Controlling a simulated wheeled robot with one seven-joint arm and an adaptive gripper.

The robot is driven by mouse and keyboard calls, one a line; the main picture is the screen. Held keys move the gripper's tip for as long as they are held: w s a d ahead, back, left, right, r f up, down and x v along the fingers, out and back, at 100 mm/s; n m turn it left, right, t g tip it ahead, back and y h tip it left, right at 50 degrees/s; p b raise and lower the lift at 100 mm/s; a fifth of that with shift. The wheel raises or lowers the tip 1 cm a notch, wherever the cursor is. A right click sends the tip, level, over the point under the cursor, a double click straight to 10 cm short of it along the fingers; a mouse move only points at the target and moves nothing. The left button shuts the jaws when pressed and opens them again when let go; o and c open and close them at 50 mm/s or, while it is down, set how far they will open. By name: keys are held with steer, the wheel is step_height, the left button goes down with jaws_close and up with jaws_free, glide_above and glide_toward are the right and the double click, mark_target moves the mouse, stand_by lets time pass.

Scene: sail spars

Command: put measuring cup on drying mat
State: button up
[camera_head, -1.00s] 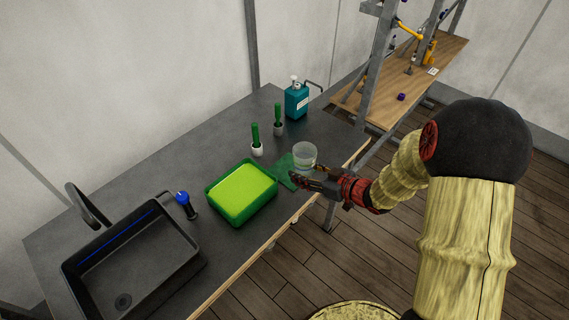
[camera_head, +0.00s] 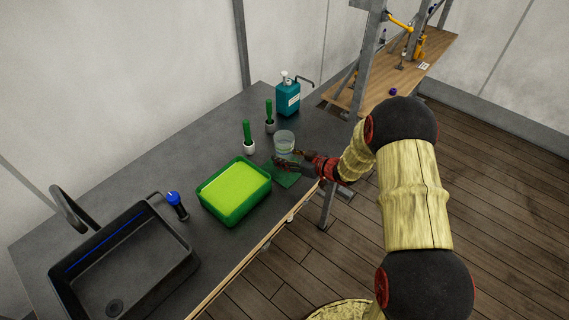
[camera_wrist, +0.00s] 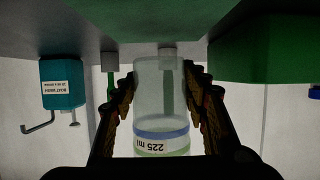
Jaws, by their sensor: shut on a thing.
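The clear measuring cup (camera_head: 284,139) with blue and green bands is upright, gripped near the back edge of the green mat. It also shows in the wrist view (camera_wrist: 161,95), between both fingers, with a "225 ml" label upside down in that inverted picture. My gripper (camera_head: 284,158) is shut on the cup. The flat green drying mat (camera_head: 288,179) lies on the counter near the front edge, partly hidden under my gripper. I cannot tell whether the cup's base touches the counter.
A green tray with a lime filling (camera_head: 235,190) stands left of the mat. A sink (camera_head: 125,265) and a blue-topped bottle (camera_head: 177,205) are farther left. A shelf post stands right.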

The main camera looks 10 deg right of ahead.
steer(key=shift+w+f, duration=0.25)
steer(key=shift+f, duration=0.15)
steer(key=shift+f+b, duration=0.4)
steer(key=shift+f, duration=1)
steer(key=shift+s+f, duration=0.1)
steer(key=shift+f, duration=0.15)
steer(key=o, duration=1.3)
steer(key=shift+s+f, duration=0.1)
steer(key=shift+f, duration=0.15)
steer(key=shift+o, duration=0.2)
